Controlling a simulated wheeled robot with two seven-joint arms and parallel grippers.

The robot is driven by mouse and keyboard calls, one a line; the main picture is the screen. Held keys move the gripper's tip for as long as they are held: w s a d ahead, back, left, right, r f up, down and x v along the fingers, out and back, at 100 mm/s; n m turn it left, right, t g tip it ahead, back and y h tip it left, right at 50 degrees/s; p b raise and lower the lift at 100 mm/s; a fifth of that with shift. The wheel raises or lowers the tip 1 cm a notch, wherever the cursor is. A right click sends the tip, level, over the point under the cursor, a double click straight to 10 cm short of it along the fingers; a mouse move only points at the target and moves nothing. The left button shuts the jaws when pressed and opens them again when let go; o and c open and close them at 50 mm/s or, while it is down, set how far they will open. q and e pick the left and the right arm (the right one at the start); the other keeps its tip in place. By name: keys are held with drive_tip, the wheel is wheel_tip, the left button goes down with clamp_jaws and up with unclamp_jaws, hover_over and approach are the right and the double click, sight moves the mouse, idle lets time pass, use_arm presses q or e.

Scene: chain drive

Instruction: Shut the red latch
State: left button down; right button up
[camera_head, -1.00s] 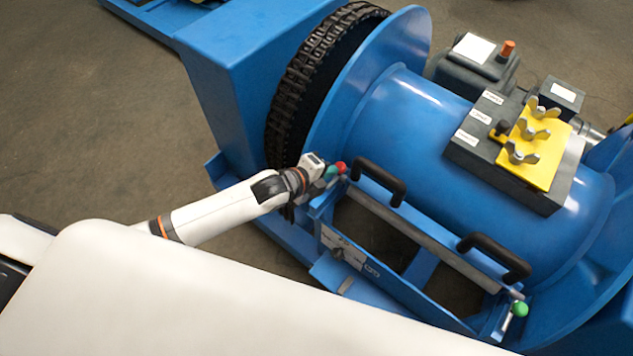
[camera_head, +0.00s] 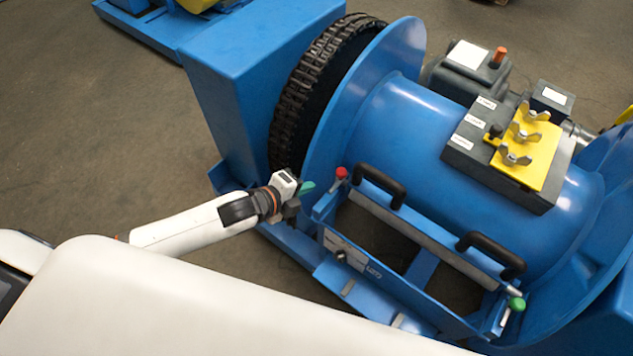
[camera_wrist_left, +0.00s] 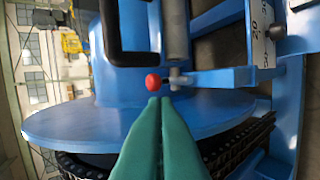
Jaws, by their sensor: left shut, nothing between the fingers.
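The red latch knob (camera_head: 341,173) stands at the left end of the blue hatch frame, beside the drum's flange. In the left wrist view the red knob (camera_wrist_left: 153,82) shows just beyond my fingertips, near a grey rod. My left gripper (camera_head: 307,187) is shut and empty, a little to the left of the knob with a visible gap in the head view. In the wrist view its green fingers (camera_wrist_left: 160,102) lie together and point at the knob; contact cannot be told there. My right gripper is not in view.
A green-knobbed latch (camera_head: 516,304) is at the hatch's right end. Black handles (camera_head: 380,187) and (camera_head: 492,255) stand up from the hatch panel. A dark chain (camera_head: 300,100) runs around the drum beside the blue housing (camera_head: 235,80). Open floor (camera_head: 90,130) lies to the left.

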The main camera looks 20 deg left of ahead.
use_arm(q)
drive_tip(key=shift+v, duration=2.25)
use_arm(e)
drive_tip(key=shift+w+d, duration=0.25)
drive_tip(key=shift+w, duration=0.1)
